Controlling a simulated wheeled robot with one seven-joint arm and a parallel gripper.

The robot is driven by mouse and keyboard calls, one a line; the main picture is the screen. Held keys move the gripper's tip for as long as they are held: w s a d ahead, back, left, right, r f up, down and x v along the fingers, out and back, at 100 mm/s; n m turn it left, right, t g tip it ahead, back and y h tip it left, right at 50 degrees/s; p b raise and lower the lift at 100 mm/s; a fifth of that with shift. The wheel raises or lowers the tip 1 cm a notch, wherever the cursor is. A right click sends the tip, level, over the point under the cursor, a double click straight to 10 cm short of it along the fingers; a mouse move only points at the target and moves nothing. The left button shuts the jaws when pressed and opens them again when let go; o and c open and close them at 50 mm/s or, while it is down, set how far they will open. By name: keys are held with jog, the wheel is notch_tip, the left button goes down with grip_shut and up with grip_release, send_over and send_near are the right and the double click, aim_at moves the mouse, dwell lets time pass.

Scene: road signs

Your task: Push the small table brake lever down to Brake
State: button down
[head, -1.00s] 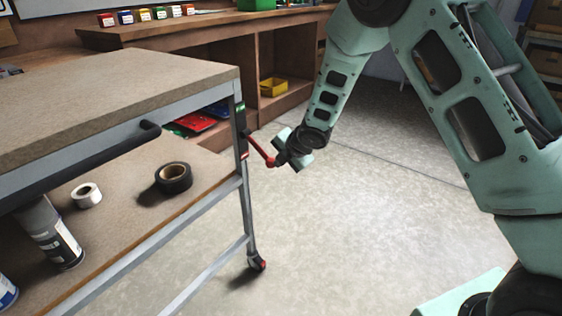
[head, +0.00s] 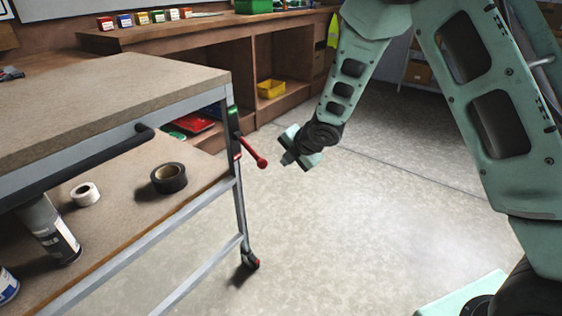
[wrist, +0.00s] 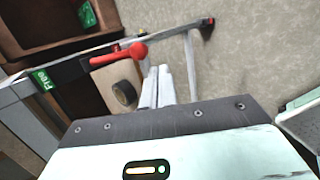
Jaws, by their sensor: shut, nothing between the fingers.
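The red brake lever (head: 252,151) is on the corner post of the small table (head: 110,95). It slants down and to the right from its pivot, ending in a round knob. A green label sits above the pivot and reads "Free" in the wrist view (wrist: 44,79); a red patch shows lower on the plate. My gripper (head: 286,159) is shut and empty, a short gap to the right of the knob. In the wrist view, the closed fingers (wrist: 157,84) are beside the lever's red knob (wrist: 137,50), with no clear contact.
The lower shelf holds a black tape roll (head: 169,178), a white roll (head: 85,194) and a can (head: 50,232). A caster (head: 250,261) is under the post. A wooden bench (head: 275,45) with a yellow bin (head: 271,88) stands behind. The floor to the right is open.

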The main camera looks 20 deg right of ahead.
jog(key=s+r, duration=0.1)
jog(key=s+d+r, duration=0.1)
jog(key=s, duration=0.1)
jog(key=s+d+r, duration=0.1)
jog(key=shift+s, duration=0.2)
dwell(0.3)
jog(key=s+a+r+m+g+h, duration=0.15)
jog(key=s+a+r+m, duration=0.35)
jog(key=s, duration=0.6)
jog(key=s+a+m+g, duration=0.25)
jog(key=s+m, duration=0.35)
jog(key=s, duration=0.5)
jog(key=s+a+r+m+g+h, duration=0.1)
jog(key=s+a+r+m+g, duration=0.35)
jog(key=s, duration=0.75)
notch_tip(320, 180, up, 14)
jog(key=d+m+t+p, duration=0.1)
jog(key=p, duration=1.5)
jog(key=shift+d+r, duration=0.15)
jog(key=shift+r, duration=0.1)
jog(key=shift+m, duration=0.25)
